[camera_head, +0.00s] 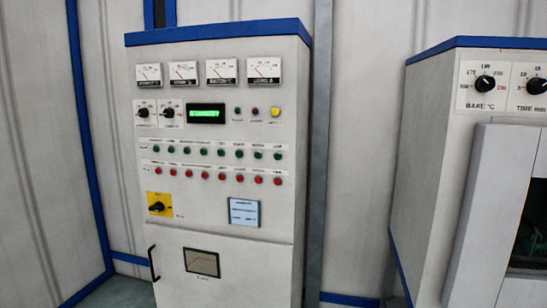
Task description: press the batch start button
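A tall white control cabinet (180,240) with a blue top edge stands left of centre. Its panel has a row of small green buttons (221,152) above a row of small red buttons (222,176). A larger yellow button (275,113) sits at the upper right, beside a small red and a small dark one. The labels are too small to read, so I cannot tell which is the batch start button. A green lit display (206,114) is left of the yellow button. My gripper is not in view.
Four-scale meters (222,72) line the cabinet's top. Black knobs (143,113) and a yellow-plated rotary switch (158,206) are at left. A dark handle (153,263) juts from the lower door. A second white machine (430,140) with dials stands at right. A narrow gap separates the two.

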